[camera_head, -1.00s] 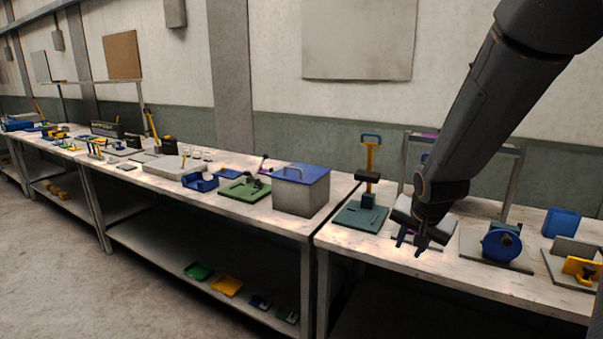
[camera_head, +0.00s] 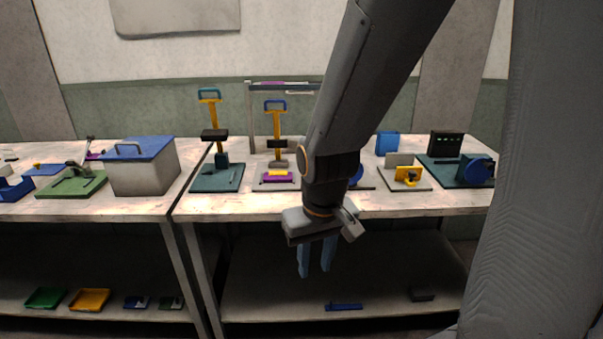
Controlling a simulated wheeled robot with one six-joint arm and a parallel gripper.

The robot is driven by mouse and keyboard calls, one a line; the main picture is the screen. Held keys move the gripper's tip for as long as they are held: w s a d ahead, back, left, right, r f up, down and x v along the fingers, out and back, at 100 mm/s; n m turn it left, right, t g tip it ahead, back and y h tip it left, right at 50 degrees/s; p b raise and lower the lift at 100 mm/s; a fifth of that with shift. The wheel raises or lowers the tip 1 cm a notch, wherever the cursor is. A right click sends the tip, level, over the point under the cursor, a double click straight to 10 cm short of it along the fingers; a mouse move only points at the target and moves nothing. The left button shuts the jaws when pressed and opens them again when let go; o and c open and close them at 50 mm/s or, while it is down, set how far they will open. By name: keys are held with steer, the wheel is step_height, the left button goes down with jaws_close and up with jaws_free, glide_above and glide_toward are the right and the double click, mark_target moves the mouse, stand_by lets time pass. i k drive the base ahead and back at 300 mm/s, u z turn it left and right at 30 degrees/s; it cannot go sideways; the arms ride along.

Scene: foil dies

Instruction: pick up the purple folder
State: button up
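A flat purple piece (camera_head: 278,179) lies at the base of a yellow hand press (camera_head: 277,125) on the right-hand bench, with a yellow piece on it. Another purple strip (camera_head: 266,84) shows on top of the grey rack behind that press. I cannot tell which of these is the folder. My gripper (camera_head: 315,268) hangs fingers down in front of the bench's front edge, to the lower right of the press. Its two fingers are apart with nothing seen between them. My arm hides part of the bench and the blue round device behind it.
A second press (camera_head: 210,130) stands left of the yellow one. A grey box with a blue lid (camera_head: 140,165) stands on the left bench (camera_head: 120,206). Devices on plates stand at right.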

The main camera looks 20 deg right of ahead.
mark_target(273, 176)
steer(key=u, duration=0.9)
steer(key=i, duration=0.85)
steer(key=z, duration=2.45)
steer(key=i, duration=0.5)
